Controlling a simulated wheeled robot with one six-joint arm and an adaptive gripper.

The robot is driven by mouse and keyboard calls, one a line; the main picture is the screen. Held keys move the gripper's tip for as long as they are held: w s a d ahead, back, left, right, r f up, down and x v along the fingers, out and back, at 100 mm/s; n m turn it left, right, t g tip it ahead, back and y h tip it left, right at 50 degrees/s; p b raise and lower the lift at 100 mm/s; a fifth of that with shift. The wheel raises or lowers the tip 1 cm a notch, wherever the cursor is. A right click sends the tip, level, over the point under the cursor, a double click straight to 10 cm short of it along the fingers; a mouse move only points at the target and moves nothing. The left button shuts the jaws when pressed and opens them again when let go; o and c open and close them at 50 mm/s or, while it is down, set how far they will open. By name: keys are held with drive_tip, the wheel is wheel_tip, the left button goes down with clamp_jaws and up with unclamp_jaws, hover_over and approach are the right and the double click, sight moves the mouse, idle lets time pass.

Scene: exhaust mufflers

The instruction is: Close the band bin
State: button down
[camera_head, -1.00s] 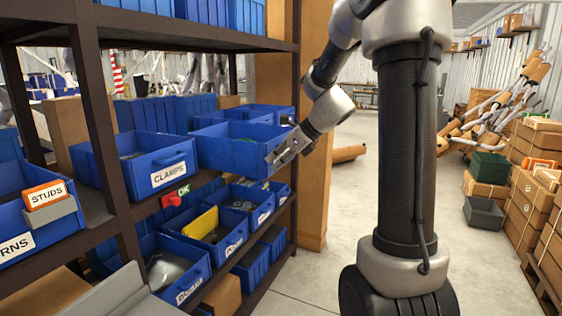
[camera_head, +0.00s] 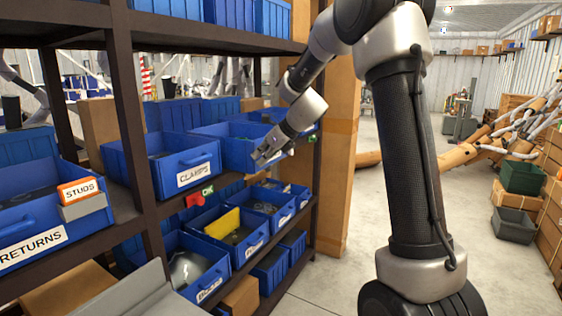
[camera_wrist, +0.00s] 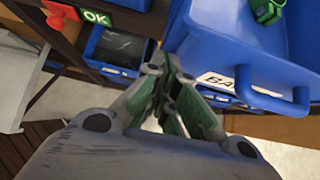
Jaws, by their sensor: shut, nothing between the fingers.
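The band bin (camera_head: 232,152) is a blue open bin to the right of the CLAMPS bin on the middle shelf. It appears to stick out from the shelf. In the wrist view, its blue front (camera_wrist: 225,55) has a handle and a partly hidden white label starting "BA". A green item (camera_wrist: 268,10) lies inside. My gripper (camera_head: 262,157) is at the bin's front, covering part of it in the head view. In the wrist view my gripper (camera_wrist: 172,105) is shut and empty, just left of the handle. I cannot tell whether it touches the bin.
The CLAMPS bin (camera_head: 165,162) stands left of the band bin. Below are a lower row of bins, a yellow item (camera_head: 222,224) and a red and green OK sign (camera_head: 200,196). A dark shelf post (camera_head: 135,140) stands left.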

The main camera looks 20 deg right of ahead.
sight(242, 145)
drive_tip(key=w+a, duration=0.4)
drive_tip(key=w, duration=0.1)
drive_tip(key=w+a, duration=0.2)
drive_tip(key=shift+w, duration=0.3)
drive_tip(key=shift+w+a+r, duration=0.1)
drive_tip(key=shift+w+a, duration=0.2)
drive_tip(key=shift+w, duration=0.05)
